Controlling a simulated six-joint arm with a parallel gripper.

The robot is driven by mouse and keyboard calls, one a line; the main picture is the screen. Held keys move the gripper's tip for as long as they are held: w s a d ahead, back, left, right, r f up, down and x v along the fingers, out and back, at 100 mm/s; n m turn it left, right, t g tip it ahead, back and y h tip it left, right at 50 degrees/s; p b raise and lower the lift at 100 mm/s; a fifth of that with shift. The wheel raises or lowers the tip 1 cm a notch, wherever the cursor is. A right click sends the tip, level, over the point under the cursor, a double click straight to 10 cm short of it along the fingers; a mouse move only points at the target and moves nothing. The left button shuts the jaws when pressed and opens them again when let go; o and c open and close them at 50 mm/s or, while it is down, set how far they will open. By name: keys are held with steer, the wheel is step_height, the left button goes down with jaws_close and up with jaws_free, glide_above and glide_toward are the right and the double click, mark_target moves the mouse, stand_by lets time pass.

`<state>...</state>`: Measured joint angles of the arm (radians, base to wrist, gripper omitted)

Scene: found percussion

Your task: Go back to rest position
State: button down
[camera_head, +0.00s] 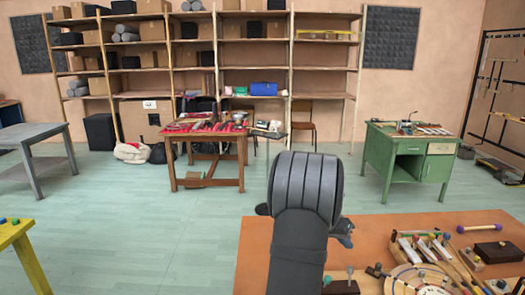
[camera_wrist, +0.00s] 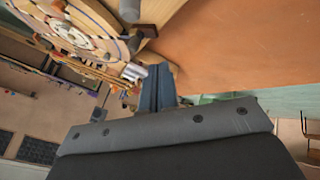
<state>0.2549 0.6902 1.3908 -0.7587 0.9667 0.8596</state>
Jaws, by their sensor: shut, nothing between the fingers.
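My arm rises at the bottom centre of the head view and its dark wrist hides most of my gripper there. In the wrist view my gripper (camera_wrist: 156,90) shows as two blue-grey fingers, close together and shut with nothing held. It is above or near the orange-brown tabletop (camera_wrist: 240,45), apart from the instruments as far as I can see. The same tabletop (camera_head: 385,222) shows at the lower right of the head view. A round wooden board (camera_head: 410,281) lies on it, and the board also shows in the wrist view (camera_wrist: 85,30).
Metal tubes on a wooden frame (camera_head: 425,248), a dark block (camera_head: 498,252) and a purple-headed mallet (camera_head: 480,228) lie on the right of the tabletop. Its left part is mostly clear. A wooden table (camera_head: 205,184), a green desk (camera_head: 395,155) and shelves (camera_head: 245,97) stand farther back.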

steer(key=x, duration=0.9)
steer(key=shift+d+r, duration=0.25)
steer(key=w+a+f+v, duration=0.1)
steer(key=w+a+v, duration=0.1)
steer(key=v, duration=1)
steer(key=s+d+r+m+y, duration=0.2)
steer(key=d+r+m+y, duration=0.25)
steer(key=d, duration=0.25)
steer(key=s+d+r+m+y, duration=0.2)
steer(key=d+r+m+y, duration=0.15)
steer(key=d+m, duration=0.3)
step_height(320, 180, down, 8)
steer(key=n, duration=0.1)
steer(key=shift+d+g+h, duration=0.3)
steer(key=shift+w+f, duration=0.1)
steer(key=shift+f, duration=0.05)
